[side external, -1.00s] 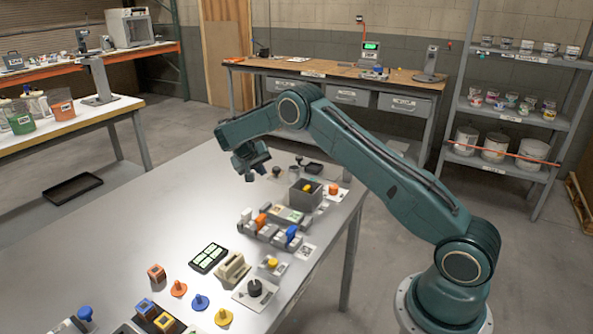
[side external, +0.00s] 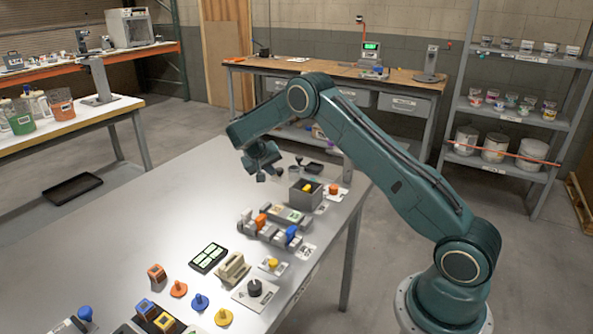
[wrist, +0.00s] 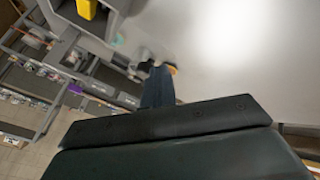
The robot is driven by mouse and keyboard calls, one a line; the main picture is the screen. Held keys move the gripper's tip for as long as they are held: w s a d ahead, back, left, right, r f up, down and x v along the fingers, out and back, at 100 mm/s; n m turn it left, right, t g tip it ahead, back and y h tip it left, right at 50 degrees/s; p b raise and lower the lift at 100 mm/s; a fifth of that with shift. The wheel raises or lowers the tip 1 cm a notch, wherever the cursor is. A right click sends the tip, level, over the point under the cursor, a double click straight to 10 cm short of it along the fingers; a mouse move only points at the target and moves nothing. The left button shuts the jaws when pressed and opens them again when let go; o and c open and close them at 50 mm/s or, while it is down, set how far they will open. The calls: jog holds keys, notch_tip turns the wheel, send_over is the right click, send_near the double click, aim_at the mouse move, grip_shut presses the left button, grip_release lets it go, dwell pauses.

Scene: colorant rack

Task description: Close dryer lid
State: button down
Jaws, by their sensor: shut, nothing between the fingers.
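A grey open-topped box (side external: 307,199), which looks like the dryer, stands near the table's right edge with a yellow piece (side external: 307,188) inside. The box also shows at the top left of the wrist view (wrist: 115,8), with the yellow piece (wrist: 87,8) in it. I cannot pick out its lid for certain. My gripper (side external: 268,178) is above the table, behind and to the left of the box, apart from it. In the wrist view my shut, empty fingers (wrist: 158,88) point toward small blurred items beside the box.
Small dark and grey cups (side external: 299,171) stand behind the box. A row of grey holders with orange and blue pieces (side external: 270,232) lies in front. The table's left half (side external: 150,215) is clear.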

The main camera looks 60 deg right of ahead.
aim_at(292, 183)
jog(key=s, duration=0.8)
dwell(0.4)
jog(key=shift+a, duration=0.1)
jog(key=shift+w+a, duration=0.4)
jog(key=shift+a, duration=0.15)
jog(key=w+a+f+v, duration=0.1)
jog(key=v, duration=1)
jog(key=shift+w+a, duration=0.25)
jog(key=shift+w, duration=0.05)
jog(key=shift+r, duration=0.15)
